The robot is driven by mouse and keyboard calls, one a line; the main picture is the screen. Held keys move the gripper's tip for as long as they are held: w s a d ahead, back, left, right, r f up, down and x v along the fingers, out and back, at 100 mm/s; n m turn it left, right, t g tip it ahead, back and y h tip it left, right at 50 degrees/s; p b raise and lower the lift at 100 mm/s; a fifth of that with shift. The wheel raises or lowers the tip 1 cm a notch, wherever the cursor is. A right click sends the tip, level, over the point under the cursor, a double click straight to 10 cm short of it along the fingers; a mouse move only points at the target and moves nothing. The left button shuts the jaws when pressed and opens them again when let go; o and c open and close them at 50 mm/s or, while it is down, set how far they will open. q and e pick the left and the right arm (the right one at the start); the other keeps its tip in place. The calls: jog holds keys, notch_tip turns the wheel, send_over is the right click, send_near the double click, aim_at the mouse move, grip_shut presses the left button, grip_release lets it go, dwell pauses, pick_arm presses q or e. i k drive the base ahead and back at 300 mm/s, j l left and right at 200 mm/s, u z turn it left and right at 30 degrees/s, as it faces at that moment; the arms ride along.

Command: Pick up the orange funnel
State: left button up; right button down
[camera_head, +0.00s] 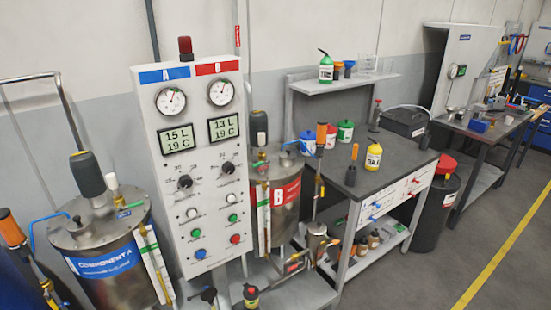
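A small orange piece (338,65) shows on the grey wall shelf (345,83), just right of a green bottle (326,68). It may be the orange funnel, but it is too small to tell its shape. A dark item stands close against its right side. Neither of my grippers shows in the head view.
A workbench (385,150) below the shelf holds a yellow bottle (374,157), several small cans and a black case (404,121). A control panel (199,160) and two metal tanks stand to the left. Open floor (480,225) lies at the right, beyond a black bin (435,205).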

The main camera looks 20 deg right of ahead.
aim_at(337, 65)
jog(key=i+l+u, duration=0.1)
jog(key=l, duration=0.55)
jog(key=i+l+u, duration=0.15)
jog(key=l, duration=0.55)
jog(key=l+u, duration=0.1)
jog(key=l, duration=0.55)
jog(key=i, duration=0.05)
